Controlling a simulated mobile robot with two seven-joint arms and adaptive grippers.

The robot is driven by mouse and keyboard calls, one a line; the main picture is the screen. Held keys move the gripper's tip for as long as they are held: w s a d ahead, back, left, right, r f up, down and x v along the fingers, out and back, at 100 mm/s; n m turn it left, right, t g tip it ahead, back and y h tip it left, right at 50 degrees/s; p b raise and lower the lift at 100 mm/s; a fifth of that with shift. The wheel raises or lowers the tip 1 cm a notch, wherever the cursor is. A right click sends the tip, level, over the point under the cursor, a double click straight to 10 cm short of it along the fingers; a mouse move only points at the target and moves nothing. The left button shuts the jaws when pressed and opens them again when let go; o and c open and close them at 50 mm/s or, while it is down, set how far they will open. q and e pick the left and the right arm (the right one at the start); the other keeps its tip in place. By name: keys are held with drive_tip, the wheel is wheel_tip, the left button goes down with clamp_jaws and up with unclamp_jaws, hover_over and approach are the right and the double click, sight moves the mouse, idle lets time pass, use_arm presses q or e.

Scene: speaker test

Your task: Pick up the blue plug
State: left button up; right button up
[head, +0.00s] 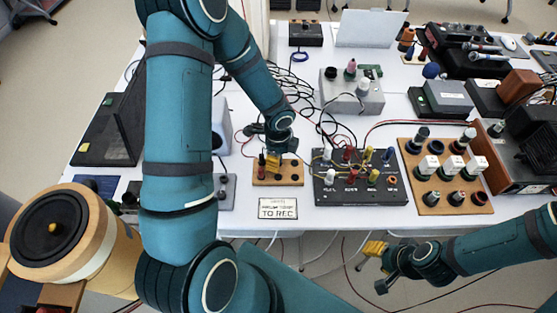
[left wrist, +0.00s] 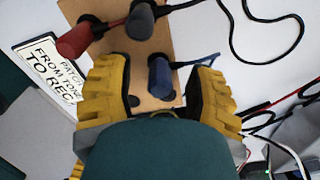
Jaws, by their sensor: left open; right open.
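The blue plug (left wrist: 160,76) stands in a small wooden board (left wrist: 125,45) in the left wrist view, with a blue cable leading off to the right. My left gripper (left wrist: 158,88) is open, with one yellow finger on each side of the plug; no contact shows. In the head view my left gripper (head: 281,163) is over the wooden board (head: 278,181) near the table's front edge, and the blue plug cannot be made out there. My right gripper (head: 371,263) is open and empty, in front of the table's front edge at the lower right.
A red plug (left wrist: 76,40) and a dark grey plug (left wrist: 143,18) stand on the same board. A black panel (head: 333,197) with several coloured plugs is just right of it. A sign (head: 278,209) lies in front. Loose black cables (head: 295,98) lie behind.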

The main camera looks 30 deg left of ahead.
use_arm(q)
drive_tip(key=shift+f, duration=0.65)
drive_tip(key=shift+r, duration=0.1)
clamp_jaws()
wheel_tip(320, 180, up, 10)
drive_tip(key=p, duration=0.3)
